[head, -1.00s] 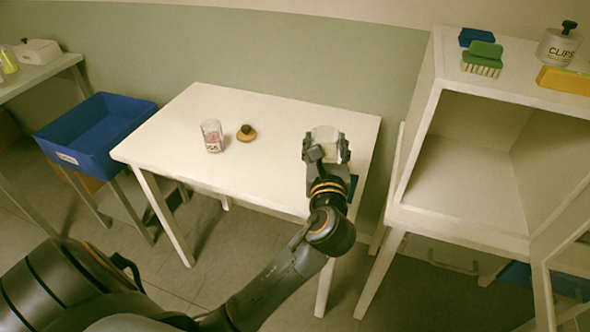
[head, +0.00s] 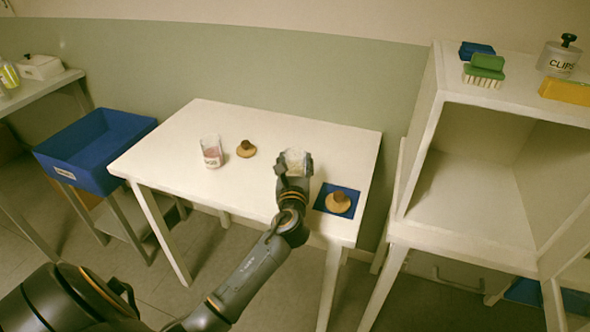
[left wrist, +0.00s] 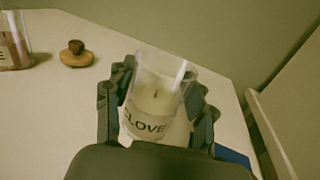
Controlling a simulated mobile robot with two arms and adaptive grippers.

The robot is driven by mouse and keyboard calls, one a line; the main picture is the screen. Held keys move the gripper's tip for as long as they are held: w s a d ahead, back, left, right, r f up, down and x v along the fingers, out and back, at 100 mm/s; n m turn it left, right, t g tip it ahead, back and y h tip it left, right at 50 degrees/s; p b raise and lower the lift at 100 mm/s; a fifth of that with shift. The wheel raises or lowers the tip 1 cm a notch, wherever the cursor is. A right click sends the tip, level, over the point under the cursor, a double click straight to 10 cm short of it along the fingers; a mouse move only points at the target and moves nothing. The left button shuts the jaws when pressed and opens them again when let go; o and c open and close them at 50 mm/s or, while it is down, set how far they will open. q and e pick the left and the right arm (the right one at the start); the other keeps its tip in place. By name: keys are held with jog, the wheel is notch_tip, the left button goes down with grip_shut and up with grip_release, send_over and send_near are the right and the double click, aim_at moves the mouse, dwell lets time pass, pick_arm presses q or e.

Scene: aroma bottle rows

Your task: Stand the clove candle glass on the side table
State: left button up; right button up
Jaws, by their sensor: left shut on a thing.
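The clove candle glass (head: 295,160) is clear with pale wax and is held in my left gripper (head: 294,167) over the white side table (head: 190,140). In the left wrist view the glass (left wrist: 156,98) is upright between the gripper's fingers, with its CLOVE label facing the camera. The left gripper is shut on it. I cannot tell whether the glass base touches the tabletop. My right gripper is not in view.
A pink candle glass (head: 211,152) and a wooden lid (head: 246,149) stand left of the gripper. Another wooden lid (head: 338,203) lies on a blue mat (head: 325,191) to its right. A blue bin (head: 90,150) and an open white cabinet (head: 465,180) flank the table.

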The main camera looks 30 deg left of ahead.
pick_arm(q)
jog(key=shift+f, duration=0.9)
jog(key=shift+f, duration=0.1)
jog(key=o, duration=1.4)
jog(key=shift+d, duration=0.1)
jog(key=shift+c, duration=0.2)
jog(key=shift+s+d, duration=0.1)
jog(key=shift+s, duration=0.05)
jog(key=v, duration=1.1)
jog(key=shift+s+d, duration=0.25)
jog(key=shift+s, duration=0.05)
